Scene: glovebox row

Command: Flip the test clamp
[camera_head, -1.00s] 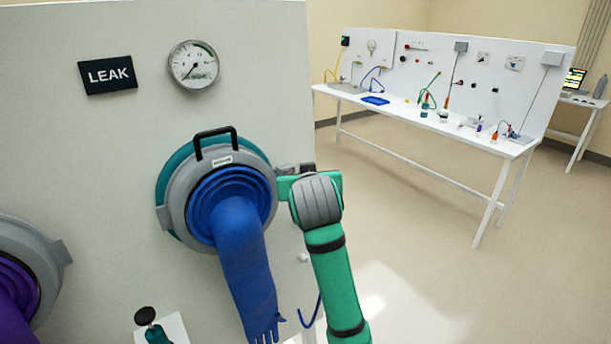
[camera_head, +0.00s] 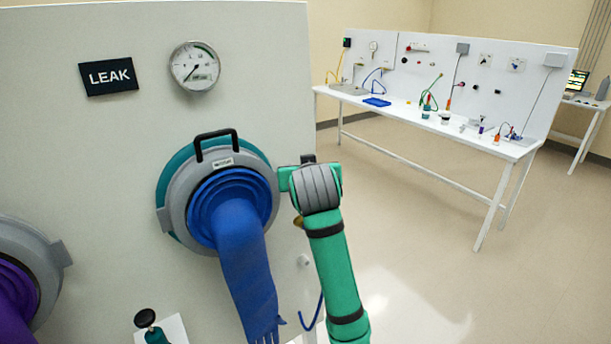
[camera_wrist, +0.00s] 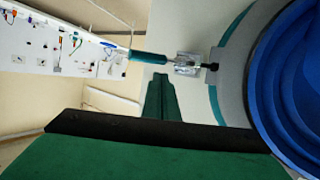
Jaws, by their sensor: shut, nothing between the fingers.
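The test clamp shows in the wrist view as a silver bracket (camera_wrist: 187,64) with a teal handle (camera_wrist: 149,57) reaching left and a dark tip (camera_wrist: 211,66) close to the port's grey ring. In the head view I cannot make the clamp out clearly behind my gripper. My gripper (camera_wrist: 160,80) is shut and empty, its green fingers just below the handle in the wrist view; I cannot tell whether they touch it. In the head view my gripper (camera_head: 287,179) is at the right edge of the round glove port (camera_head: 176,207), which holds a blue glove (camera_head: 245,270).
A pressure gauge (camera_head: 195,66) and a LEAK sign (camera_head: 108,76) are on the panel above the port. A purple glove (camera_head: 14,295) hangs at the lower left. A dark knob (camera_head: 145,318) is below. A white workbench (camera_head: 400,106) stands far behind, with free floor before it.

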